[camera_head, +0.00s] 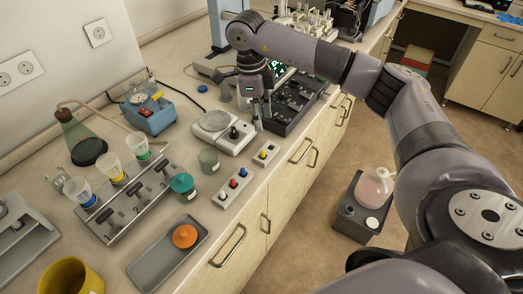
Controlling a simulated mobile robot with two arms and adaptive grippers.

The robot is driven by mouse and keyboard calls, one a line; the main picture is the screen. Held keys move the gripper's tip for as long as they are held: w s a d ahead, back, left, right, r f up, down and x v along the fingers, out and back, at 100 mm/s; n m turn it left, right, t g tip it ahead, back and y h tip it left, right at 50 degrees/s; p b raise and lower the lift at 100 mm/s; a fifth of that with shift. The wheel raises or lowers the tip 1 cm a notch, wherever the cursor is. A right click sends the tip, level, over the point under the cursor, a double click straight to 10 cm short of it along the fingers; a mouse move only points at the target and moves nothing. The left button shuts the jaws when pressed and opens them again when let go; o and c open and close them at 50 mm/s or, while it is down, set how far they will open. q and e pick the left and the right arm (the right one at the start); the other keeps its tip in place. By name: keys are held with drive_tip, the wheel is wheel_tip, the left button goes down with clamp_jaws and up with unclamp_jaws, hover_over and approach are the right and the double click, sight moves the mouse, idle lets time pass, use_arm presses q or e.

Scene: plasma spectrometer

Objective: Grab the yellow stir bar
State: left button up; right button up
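A small yellow piece (263,155), which looks like the yellow stir bar, sits on a small pale block (266,153) near the counter's front edge. It is too small to make out its shape. My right gripper (258,122) points down above the counter, behind the yellow piece and apart from it. Its fingers are small and dark here, so I cannot tell whether they are open or shut. No held object can be made out. My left gripper is not in view.
A longer block (232,188) with coloured pieces lies to the front left. A white stirrer plate (221,131) stands left of my gripper, and a dark control panel (298,104) right of it.

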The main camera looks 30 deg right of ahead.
sight(262, 151)
drive_tip(key=f, duration=0.2)
drive_tip(key=f+p, duration=0.1)
drive_tip(key=f, duration=0.1)
drive_tip(key=shift+s+d, duration=0.1)
drive_tip(key=shift+d, duration=0.1)
drive_tip(key=shift+f+p, duration=0.3)
drive_tip(key=shift+f, duration=0.55)
wheel_tip(262, 151, down, 2)
drive_tip(key=shift+f, duration=0.1)
drive_tip(key=shift+f+p, duration=0.25)
drive_tip(key=shift+p, duration=0.35)
wheel_tip(262, 151, down, 4)
drive_tip(key=shift+r+p, duration=0.15)
drive_tip(key=shift+p, duration=0.75)
drive_tip(key=shift+d+f, duration=0.1)
drive_tip(key=shift+f, duration=0.35)
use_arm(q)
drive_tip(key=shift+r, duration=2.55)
use_arm(e)
clamp_jaws()
